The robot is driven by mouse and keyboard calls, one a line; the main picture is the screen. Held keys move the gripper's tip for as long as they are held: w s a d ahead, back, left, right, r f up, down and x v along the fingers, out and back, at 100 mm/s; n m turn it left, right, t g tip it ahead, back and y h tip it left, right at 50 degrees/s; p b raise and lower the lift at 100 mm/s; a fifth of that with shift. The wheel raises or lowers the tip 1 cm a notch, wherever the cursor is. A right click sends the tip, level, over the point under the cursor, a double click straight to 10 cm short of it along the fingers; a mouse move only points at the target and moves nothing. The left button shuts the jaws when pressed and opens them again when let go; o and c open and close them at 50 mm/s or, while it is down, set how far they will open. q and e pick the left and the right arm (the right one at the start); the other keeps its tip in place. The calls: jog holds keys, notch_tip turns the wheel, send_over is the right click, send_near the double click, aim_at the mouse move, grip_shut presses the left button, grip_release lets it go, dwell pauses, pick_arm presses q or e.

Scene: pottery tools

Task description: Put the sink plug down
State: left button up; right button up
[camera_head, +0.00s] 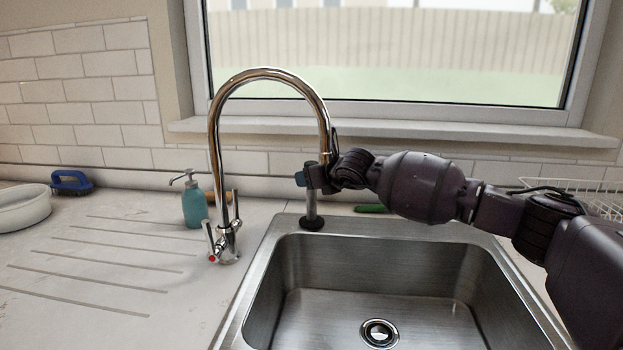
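The sink plug (312,222), a dark round base with a grey upright stem, stands at the back left corner of the steel sink's rim (283,226). It is upright and its base appears to touch the rim. My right gripper (312,179) reaches in from the right, just beside the tap's spout end, and appears shut on the top of the stem. The round drain (378,333) lies in the sink's floor. My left gripper is not in view.
The curved chrome tap (214,140) stands left of the sink, its spout close to my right gripper. A teal soap bottle (194,207), a blue-handled brush (71,183) and a white bowl (22,208) stand on the left. A wire rack (590,192) is at right. The basin is empty.

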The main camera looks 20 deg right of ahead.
pick_arm(q)
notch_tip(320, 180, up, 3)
jog(key=p, duration=0.3)
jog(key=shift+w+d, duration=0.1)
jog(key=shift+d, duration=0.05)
pick_arm(e)
jog(key=v, duration=1.2)
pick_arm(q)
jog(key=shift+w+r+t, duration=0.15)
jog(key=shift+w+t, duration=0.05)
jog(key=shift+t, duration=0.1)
pick_arm(e)
jog(key=shift+f, duration=0.1)
